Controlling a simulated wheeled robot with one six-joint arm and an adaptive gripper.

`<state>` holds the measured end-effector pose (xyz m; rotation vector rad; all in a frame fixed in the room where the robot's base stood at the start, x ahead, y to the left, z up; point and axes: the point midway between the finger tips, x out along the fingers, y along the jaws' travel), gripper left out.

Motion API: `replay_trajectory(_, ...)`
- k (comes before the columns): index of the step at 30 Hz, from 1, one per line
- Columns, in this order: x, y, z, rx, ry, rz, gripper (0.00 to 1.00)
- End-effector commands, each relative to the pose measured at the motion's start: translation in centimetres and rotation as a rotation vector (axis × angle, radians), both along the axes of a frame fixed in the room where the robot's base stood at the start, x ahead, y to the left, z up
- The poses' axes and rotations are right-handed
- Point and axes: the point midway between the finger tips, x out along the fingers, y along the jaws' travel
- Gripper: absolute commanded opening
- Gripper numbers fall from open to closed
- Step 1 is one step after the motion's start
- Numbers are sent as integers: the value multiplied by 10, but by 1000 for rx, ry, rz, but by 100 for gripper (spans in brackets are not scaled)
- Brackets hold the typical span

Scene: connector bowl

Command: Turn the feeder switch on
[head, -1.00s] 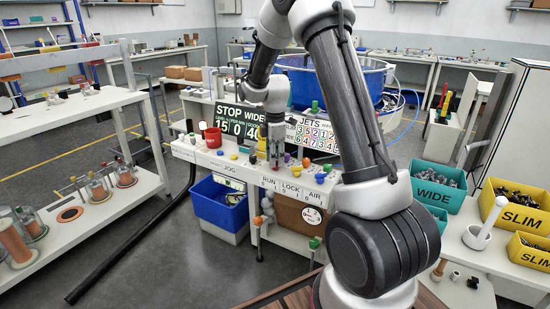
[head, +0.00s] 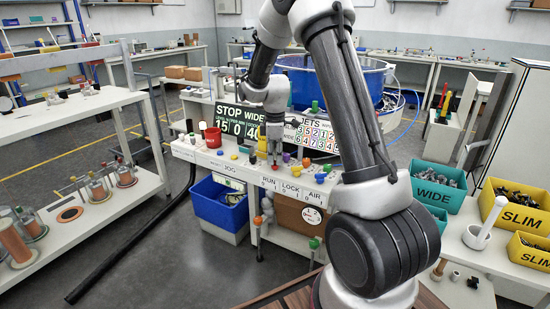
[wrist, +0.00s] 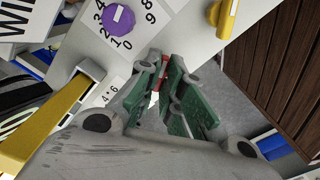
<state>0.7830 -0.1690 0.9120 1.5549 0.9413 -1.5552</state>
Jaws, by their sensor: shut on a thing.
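The control bench (head: 225,160) has small knobs and levers along its top and labels RUN, LOCK and AIR on its front edge. My gripper (head: 274,163) points down at the bench's front edge, just above the RUN label (head: 268,182). In the wrist view the fingers (wrist: 159,64) have green inner pads and close together at their tips on a small red piece (wrist: 163,57), mostly hidden between them. It appears to be the switch lever by RUN. Its exact position is hidden. The sign (head: 240,121) reads STOP WIDE, with numbers below.
A purple knob (wrist: 118,18) on a numbered dial and a yellow handle (wrist: 223,18) stand close to the fingers. The blue bowl (head: 340,85) stands behind. A blue bin (head: 218,205) is below the bench.

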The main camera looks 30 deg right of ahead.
Motion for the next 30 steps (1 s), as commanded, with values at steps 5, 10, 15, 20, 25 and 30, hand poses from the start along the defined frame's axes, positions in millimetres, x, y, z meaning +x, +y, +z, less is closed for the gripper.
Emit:
replay_trajectory(5,0,0,0,-1,-1,-167,0)
replay_trajectory(10,0,0,0,-1,-1,-329,0)
replay_trajectory(15,0,0,0,-1,-1,-490,0)
replay_trajectory(20,0,0,0,-1,-1,-642,0)
replay_trajectory(25,0,0,0,-1,-1,-803,0)
replay_trajectory(30,0,0,0,-1,-1,-957,0)
